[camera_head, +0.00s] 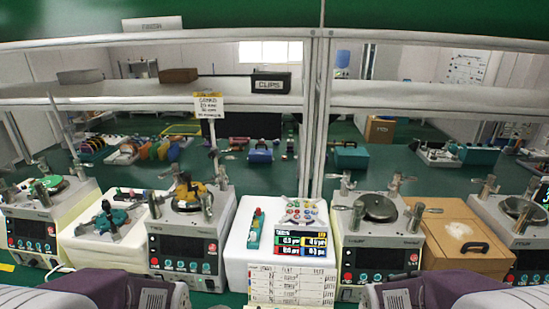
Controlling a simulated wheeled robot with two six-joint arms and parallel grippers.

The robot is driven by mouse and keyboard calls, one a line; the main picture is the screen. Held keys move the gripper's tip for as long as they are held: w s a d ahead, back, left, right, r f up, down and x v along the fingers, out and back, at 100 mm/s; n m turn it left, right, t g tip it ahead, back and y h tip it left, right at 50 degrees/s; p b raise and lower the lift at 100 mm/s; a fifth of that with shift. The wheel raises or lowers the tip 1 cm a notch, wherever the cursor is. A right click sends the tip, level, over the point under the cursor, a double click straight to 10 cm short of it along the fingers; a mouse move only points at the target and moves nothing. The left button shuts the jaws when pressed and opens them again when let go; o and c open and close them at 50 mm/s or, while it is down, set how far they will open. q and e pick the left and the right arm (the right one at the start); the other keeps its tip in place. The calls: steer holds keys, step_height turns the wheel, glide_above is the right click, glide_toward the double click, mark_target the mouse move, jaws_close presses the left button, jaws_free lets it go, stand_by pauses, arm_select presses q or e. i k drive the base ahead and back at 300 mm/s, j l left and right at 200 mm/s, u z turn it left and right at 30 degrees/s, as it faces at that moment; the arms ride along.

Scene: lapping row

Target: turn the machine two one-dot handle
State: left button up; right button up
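Several lapping machines stand in a row on the bench. One (183,247) left of the middle has a dark front panel, metal posts with knobs around its plate, and a yellow fixture (186,188) on the plate. Another machine (378,257) right of the middle has a bare round plate (377,207) and similar metal knobs (415,217). Machine numbers and dot marks are too small to read, so I cannot tell which handle has one dot. Purple-covered parts of my two arms show at the bottom edge. Neither gripper is in view.
Further machines stand at the far left (30,232) and far right (522,235). A white box (238,262) with coloured labels stands between the middle machines. A wooden box (462,240) is right of the third machine. Shelf uprights (316,120) rise behind.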

mark_target(150, 194)
steer(key=u, duration=1.05)
